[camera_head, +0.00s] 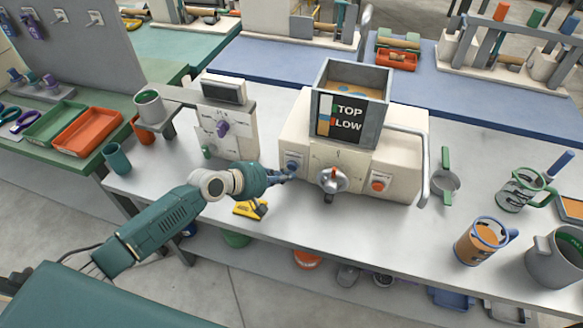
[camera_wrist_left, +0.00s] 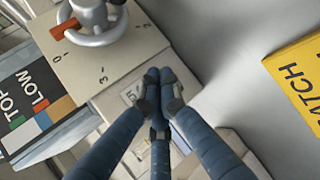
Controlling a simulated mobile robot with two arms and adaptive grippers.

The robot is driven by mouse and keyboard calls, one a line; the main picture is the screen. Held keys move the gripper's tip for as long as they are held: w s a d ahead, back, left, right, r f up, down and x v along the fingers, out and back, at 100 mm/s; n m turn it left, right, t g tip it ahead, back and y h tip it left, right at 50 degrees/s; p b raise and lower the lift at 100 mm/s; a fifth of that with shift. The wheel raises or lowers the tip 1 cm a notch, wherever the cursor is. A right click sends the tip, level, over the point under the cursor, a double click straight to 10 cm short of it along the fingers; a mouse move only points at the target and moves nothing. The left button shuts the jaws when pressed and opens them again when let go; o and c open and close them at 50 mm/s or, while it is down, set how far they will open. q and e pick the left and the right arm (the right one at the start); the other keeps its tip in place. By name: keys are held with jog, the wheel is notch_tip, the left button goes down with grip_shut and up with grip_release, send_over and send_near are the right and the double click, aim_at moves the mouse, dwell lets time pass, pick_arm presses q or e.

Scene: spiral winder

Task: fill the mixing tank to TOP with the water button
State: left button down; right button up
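The mixing tank (camera_head: 373,78) is an open grey box on top of a cream machine (camera_head: 300,130). Its front has a black panel (camera_head: 340,122) marked TOP and LOW beside coloured blocks; the panel also shows in the left wrist view (camera_wrist_left: 30,105). Orange-brown contents with blue spots show inside; the exact level is unclear. A blue button (camera_head: 293,164) sits at the machine's front left, the likely water button. My left gripper (camera_head: 288,176) has its fingers together at this button; contact cannot be told. In the left wrist view, the fingers (camera_wrist_left: 161,85) look empty and hide the button.
A silver valve with a red pointer (camera_head: 333,179) and an orange-red button (camera_head: 379,183) are right of the gripper. A yellow object (camera_head: 250,208) lies below the arm. A panel with a purple knob (camera_head: 222,128) stands left. Mugs (camera_head: 482,240) stand at the right.

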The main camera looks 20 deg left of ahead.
pick_arm(q)
jog(key=shift+w, duration=0.35)
jog(key=shift+w+r, duration=0.15)
jog(key=shift+w, duration=0.3)
dwell(2.4)
dwell(2.0)
jog(key=shift+s+p, duration=0.45)
jog(key=shift+s, duration=0.45)
jog(key=shift+s+p, duration=0.55)
jog(key=s+p, duration=0.2)
jog(key=s, duration=0.1)
jog(key=shift+s+a, duration=0.1)
jog(key=shift+s, duration=0.35)
